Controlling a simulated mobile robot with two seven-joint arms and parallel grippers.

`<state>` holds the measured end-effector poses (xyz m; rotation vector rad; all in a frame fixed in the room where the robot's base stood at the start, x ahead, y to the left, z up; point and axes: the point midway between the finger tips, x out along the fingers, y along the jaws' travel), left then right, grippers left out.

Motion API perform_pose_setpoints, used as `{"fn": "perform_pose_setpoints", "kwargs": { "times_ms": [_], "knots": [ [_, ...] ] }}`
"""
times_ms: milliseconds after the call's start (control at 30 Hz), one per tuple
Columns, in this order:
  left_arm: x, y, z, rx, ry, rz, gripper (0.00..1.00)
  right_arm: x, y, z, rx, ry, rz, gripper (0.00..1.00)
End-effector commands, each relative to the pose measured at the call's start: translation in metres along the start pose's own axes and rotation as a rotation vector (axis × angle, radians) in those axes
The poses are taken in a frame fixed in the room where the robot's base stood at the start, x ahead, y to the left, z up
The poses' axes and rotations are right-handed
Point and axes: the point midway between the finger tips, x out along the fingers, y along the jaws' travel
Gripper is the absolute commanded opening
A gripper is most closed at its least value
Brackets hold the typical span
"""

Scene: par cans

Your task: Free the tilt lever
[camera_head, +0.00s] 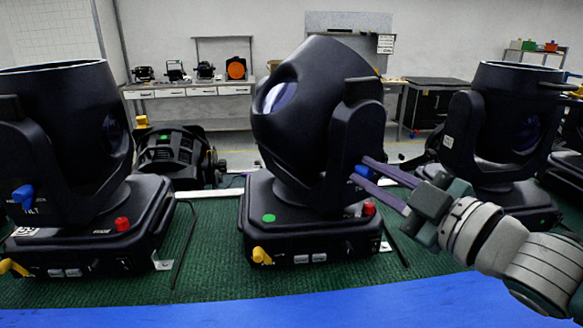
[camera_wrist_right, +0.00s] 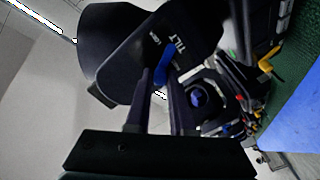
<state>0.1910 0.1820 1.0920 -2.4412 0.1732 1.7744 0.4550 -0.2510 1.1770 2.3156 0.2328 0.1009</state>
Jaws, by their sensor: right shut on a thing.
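The middle moving-head lamp (camera_head: 305,110) is black, with its head tilted over in its yoke. Its blue tilt lever (camera_head: 363,171) is on the right yoke arm, mostly covered by my fingers in the head view. In the right wrist view the blue lever (camera_wrist_right: 163,68) lies beside the TILT lettering. My right gripper (camera_head: 361,171) reaches in from the right and is shut on the lever, its two long fingers (camera_wrist_right: 160,80) on either side of it. My left gripper is out of view.
A similar lamp with a blue TILT lever (camera_head: 22,195) stands at left, another lamp (camera_head: 495,130) at right. A red knob (camera_head: 369,208) and yellow lever (camera_head: 261,255) are on the middle base. Green matting (camera_head: 200,270) and a blue strip (camera_head: 300,308) are in front.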

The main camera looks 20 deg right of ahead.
Motion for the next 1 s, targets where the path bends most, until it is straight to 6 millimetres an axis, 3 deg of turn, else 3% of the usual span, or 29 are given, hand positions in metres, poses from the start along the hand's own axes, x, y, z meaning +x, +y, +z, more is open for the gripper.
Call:
{"fn": "perform_pose_setpoints", "kwargs": {
  "times_ms": [567, 600, 867, 1000],
  "knots": [
    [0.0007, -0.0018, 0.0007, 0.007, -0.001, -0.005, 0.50, 0.0000, -0.0013, -0.0008, -0.038, 0.001, 0.000, 0.00],
    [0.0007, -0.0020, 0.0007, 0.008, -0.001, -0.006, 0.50, 0.0000, -0.0013, -0.0008, -0.038, 0.001, 0.000, 0.22],
    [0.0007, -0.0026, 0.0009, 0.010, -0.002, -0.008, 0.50, 0.0000, -0.0013, -0.0006, -0.037, 0.001, 0.000, 0.52],
    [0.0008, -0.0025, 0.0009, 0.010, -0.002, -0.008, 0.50, 0.0000, -0.0012, -0.0005, -0.037, 0.000, 0.000, 0.52]
  ]
}}
